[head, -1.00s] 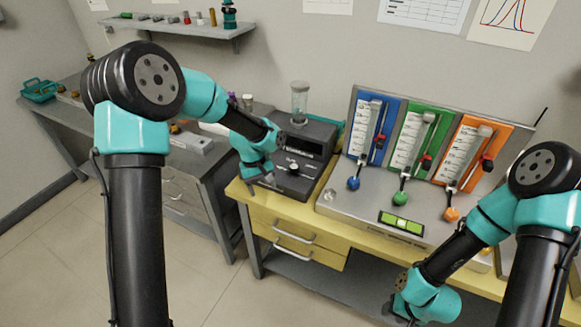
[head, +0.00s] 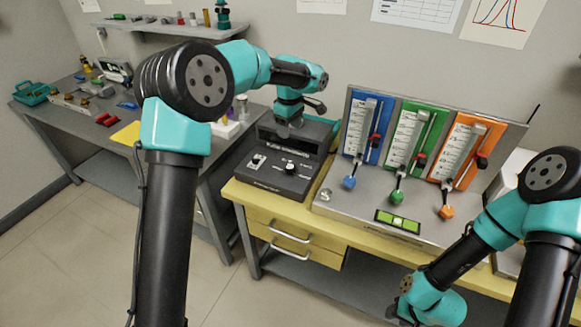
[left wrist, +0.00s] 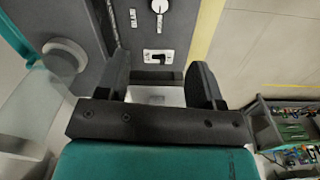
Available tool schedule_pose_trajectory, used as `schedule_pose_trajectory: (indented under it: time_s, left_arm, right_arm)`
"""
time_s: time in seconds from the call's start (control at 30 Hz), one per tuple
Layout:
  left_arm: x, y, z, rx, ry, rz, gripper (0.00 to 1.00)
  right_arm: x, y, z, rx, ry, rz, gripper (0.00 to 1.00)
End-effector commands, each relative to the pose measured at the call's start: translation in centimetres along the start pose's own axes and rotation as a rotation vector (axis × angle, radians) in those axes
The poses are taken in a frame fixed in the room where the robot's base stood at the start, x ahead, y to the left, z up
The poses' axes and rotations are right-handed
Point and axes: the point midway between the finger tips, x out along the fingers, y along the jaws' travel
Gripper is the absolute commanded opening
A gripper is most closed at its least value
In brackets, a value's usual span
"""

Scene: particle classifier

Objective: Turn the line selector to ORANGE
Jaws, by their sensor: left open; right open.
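The dark control box (head: 315,142) stands on the yellow bench. My left gripper (head: 284,130) is open above the rear of the box, fingers down. My right gripper (head: 396,311) is open and low, in front of the bench.
A panel with blue (head: 364,128), green (head: 409,140) and orange (head: 462,152) gauge columns stands right of the box, each with a coloured knob below. A grey side table (head: 85,130) holds small items.

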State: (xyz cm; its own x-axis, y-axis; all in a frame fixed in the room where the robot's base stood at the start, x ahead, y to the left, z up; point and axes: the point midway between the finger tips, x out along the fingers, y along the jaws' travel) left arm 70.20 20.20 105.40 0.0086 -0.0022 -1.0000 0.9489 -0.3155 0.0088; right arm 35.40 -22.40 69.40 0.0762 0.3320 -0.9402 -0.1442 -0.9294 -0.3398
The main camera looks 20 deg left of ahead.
Motion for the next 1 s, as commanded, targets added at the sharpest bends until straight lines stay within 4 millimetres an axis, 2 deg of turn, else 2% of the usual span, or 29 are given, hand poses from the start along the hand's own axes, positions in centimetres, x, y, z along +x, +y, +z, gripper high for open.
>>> schedule_pose_trajectory:
  time_s: [0.27,1.0]
  left_arm:
    - [2.2,-0.1,0.0,0.001,-0.001,-0.003,0.61]
    - [14.6,-0.1,0.0,0.001,-0.001,-0.004,0.61]
  right_arm:
    - [0.0,0.0,0.0,0.0,0.0,0.0,0.43]
    - [0.0,0.0,0.0,0.0,0.0,0.0,0.43]
